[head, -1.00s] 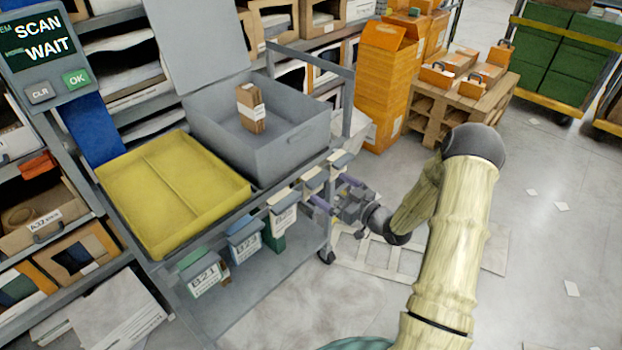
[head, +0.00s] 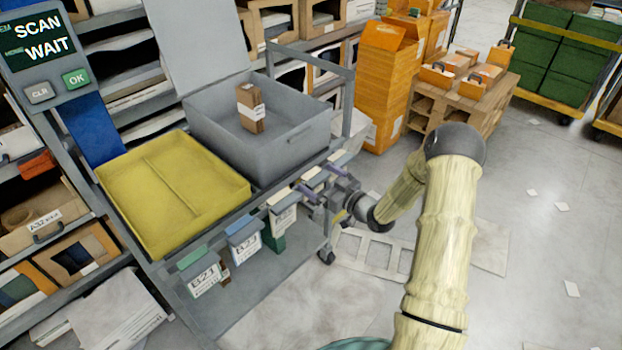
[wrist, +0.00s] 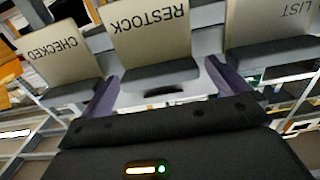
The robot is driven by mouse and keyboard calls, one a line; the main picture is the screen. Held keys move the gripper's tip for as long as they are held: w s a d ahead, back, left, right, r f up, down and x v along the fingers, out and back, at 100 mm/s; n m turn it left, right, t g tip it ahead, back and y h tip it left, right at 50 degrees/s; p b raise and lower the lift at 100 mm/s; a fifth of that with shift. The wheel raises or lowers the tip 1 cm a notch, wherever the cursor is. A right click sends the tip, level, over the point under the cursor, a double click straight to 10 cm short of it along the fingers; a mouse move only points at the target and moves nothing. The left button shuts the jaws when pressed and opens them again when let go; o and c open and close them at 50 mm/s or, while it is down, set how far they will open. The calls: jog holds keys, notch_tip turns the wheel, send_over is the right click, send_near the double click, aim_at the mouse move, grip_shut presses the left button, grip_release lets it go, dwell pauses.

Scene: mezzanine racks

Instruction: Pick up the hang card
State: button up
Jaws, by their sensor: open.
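Several hang cards hang in a row along the front rail of the grey cart. In the head view they include a green-topped card (head: 203,286), a blue-topped card (head: 245,246) and a cream-topped card (head: 285,217). My gripper (head: 323,181) is open at the right part of this row and partly hides the cards there. In the wrist view a card reading RESTOCK (wrist: 150,33) lies ahead between my two purple fingers (wrist: 163,87), with its dark grip facing me. CHECKED (wrist: 57,57) and LIST (wrist: 270,25) cards are on either side. No contact can be made out.
The cart (head: 262,282) carries a yellow tray (head: 158,228) and a grey bin (head: 255,167) with a brown box (head: 250,108) in it. Orange cartons (head: 382,85) and a wooden pallet (head: 434,124) stand behind. The floor at right is mostly clear.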

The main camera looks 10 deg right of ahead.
jog(key=c, duration=1)
jog(key=shift+r, duration=0.1)
notch_tip(320, 180, up, 10)
jog(key=shift+f+p, duration=0.1)
jog(key=shift+p, duration=0.55)
